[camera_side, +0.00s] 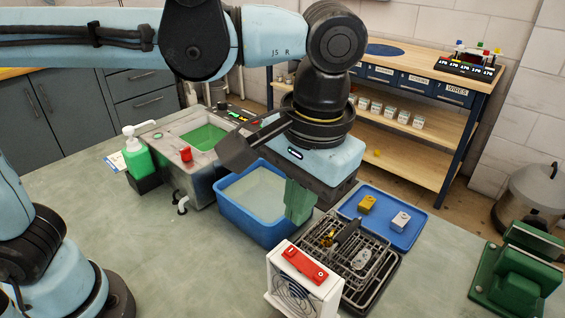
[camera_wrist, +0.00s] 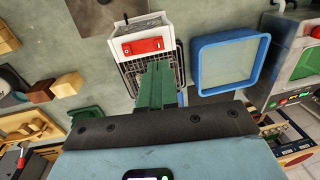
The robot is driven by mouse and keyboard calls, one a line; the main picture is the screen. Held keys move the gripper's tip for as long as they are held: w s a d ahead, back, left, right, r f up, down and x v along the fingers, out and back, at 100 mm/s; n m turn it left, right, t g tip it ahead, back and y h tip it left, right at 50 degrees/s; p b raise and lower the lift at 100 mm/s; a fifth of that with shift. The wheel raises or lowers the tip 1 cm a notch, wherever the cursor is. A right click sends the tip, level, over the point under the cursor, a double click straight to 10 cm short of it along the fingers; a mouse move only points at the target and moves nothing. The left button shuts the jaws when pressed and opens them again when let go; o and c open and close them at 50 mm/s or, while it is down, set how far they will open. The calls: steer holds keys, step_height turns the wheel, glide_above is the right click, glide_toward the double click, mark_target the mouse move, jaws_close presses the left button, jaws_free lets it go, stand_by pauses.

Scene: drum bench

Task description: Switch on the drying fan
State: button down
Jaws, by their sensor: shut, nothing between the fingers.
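The drying fan (camera_side: 292,290) is a white box with a round dark grille, at the front middle of the bench in the side view. A red switch panel (camera_side: 304,263) with small pale marks lies on its top; I cannot tell its switch position. The fan also shows at the top of the wrist view (camera_wrist: 122,32), its red panel facing up. My gripper (camera_side: 298,208) has green fingers closed together and empty. They hang behind and above the fan, near the blue basin's right edge, apart from the panel. In the wrist view the fingers (camera_wrist: 158,68) point toward the panel and cover part of the rack.
A dark wire rack (camera_side: 370,268) with small parts stands right behind the fan. A blue basin (camera_side: 248,220) is left of it, and a blue tray (camera_side: 410,238) with two small blocks is behind right. A green soap bottle (camera_side: 137,158) stands at left. Bench left of the fan is clear.

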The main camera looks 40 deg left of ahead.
mark_target(290, 248)
steer(key=shift+a+f, duration=0.2)
steer(key=shift+f, duration=1.5)
steer(key=shift+a+f, duration=0.2)
steer(key=shift+f, duration=1.45)
